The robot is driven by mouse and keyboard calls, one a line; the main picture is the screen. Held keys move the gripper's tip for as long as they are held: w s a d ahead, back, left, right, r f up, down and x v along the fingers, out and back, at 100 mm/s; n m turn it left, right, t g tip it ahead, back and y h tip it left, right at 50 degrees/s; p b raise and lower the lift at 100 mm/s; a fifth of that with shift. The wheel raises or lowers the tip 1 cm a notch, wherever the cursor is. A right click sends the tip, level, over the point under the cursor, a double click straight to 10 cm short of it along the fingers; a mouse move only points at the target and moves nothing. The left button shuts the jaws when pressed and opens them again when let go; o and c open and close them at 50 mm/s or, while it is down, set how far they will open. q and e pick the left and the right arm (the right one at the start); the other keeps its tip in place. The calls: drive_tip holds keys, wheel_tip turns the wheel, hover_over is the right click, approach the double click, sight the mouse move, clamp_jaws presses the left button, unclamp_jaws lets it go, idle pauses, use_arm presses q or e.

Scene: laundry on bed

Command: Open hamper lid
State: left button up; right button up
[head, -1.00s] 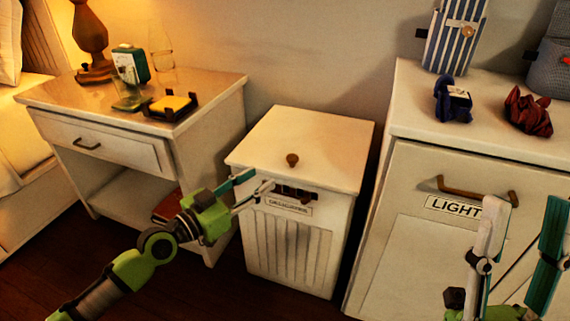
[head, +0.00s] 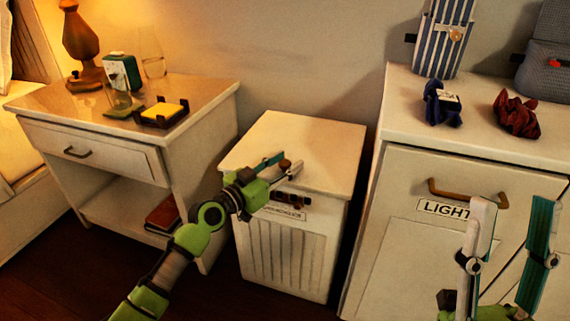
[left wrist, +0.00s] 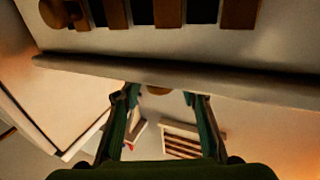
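The white hamper (head: 285,253) stands between the nightstand and the larger cabinet, its lid (head: 315,145) shut. A brown round knob (head: 285,163) sits on the lid near its front edge. My left gripper (head: 281,168) is open at the lid's front edge, with its fingers on either side of the knob. In the left wrist view the open fingers (left wrist: 160,98) show with the knob (left wrist: 157,90) between their tips, and the lid edge (left wrist: 180,75) crosses above. Whether the fingers touch the knob cannot be told. My right gripper (head: 508,215) is open and empty before the cabinet.
The nightstand (head: 75,138) at left holds a lamp (head: 84,40), a clock (head: 122,71) and a yellow-topped tray (head: 162,112). The cabinet (head: 400,200) labelled LIGHT stands close at right, with navy (head: 442,105) and dark red (head: 517,115) cloths on top.

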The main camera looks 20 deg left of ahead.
use_arm(q)
clamp_jaws()
